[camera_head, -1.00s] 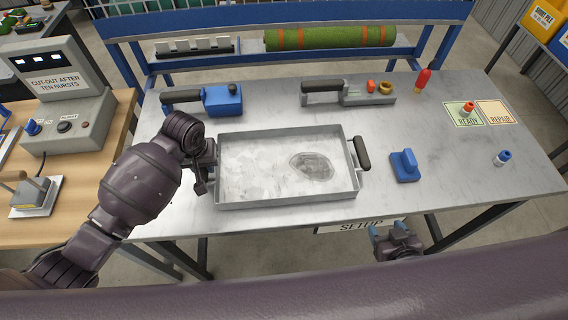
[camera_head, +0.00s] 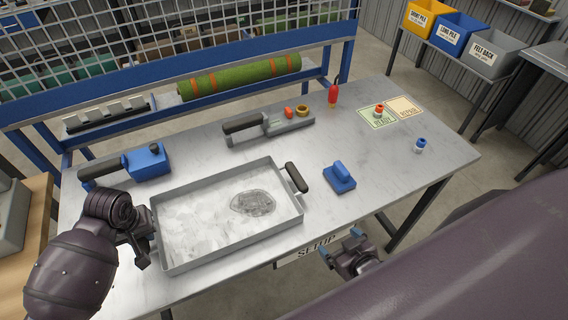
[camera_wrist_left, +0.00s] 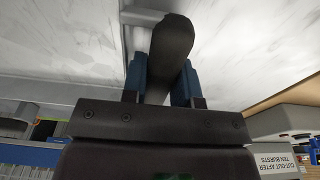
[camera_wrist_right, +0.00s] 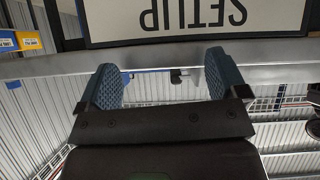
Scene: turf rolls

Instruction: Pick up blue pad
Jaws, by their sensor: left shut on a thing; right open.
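The blue pad (camera_head: 340,178) with its raised blue grip lies on the metal table, right of the tray. The grey tray (camera_head: 163,242) has a whitish floor with a dark oval patch and a black handle on its right side. My left gripper (camera_head: 146,240) is at the tray's left side; the left wrist view shows its blue fingers (camera_wrist_left: 161,80) shut on the tray's dark handle (camera_wrist_left: 172,45). My right gripper (camera_head: 343,243) is open and empty off the table's front edge, near the SETUP sign. The right wrist view shows its fingers (camera_wrist_right: 165,80) apart, with the sign (camera_wrist_right: 195,20) beyond.
Behind the tray are a blue tool (camera_head: 147,161) and a grey tool (camera_head: 268,129). A red-handled tool (camera_head: 333,95) stands at the back. READY and REPAIR cards (camera_head: 404,106) and a small blue-capped item (camera_head: 420,146) are at the right. The table around the pad is clear.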

